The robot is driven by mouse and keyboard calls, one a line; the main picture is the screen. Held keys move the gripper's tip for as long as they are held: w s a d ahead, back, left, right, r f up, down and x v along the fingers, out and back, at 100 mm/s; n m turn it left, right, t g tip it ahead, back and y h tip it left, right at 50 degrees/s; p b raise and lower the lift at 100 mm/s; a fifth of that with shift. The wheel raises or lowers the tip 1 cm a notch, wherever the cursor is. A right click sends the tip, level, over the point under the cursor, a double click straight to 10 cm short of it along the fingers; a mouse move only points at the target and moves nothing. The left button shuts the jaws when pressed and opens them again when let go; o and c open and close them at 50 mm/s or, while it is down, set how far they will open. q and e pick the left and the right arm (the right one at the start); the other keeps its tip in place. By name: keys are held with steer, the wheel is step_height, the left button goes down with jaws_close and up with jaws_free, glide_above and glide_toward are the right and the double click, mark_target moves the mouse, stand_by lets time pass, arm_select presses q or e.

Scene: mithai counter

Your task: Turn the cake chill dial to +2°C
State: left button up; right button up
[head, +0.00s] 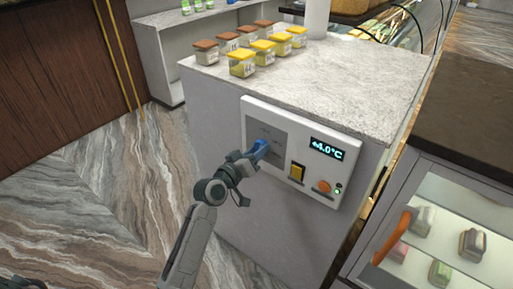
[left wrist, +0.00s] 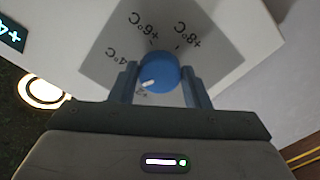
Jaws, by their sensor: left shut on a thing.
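The blue round dial (left wrist: 160,72) sits on a grey plate with printed marks +8°C, +6°C, +4°C and a partly covered 2. Its white pointer mark faces lower left in the left wrist view, toward the 2 mark. My left gripper (head: 262,147) is shut on the dial, with one blue finger on each side in the left wrist view (left wrist: 160,86). In the head view the fingers mostly hide the dial. The control panel's display (head: 328,148) reads +4.0°C. My right gripper is not in view.
The white panel (head: 278,116) also has a yellow rocker switch (head: 297,172), an orange round button (head: 321,186) and a small green light. Several jars stand on the marble counter (head: 340,90) above. A glass sweet case (head: 430,235) with an orange handle is at right.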

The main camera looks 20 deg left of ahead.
arm_select(q)
steer(key=n+p, duration=0.2)
steer(key=n, duration=0.2)
steer(key=shift+n, duration=0.3)
stand_by(0.3)
steer(key=o, duration=1)
steer(key=shift+c, duration=0.2)
steer(key=shift+s, duration=0.1)
steer(key=b+v, duration=0.1)
steer(key=v, duration=0.9)
steer(key=shift+s+b, duration=0.3)
steer(key=shift+b, duration=0.05)
steer(key=shift+a, duration=0.15)
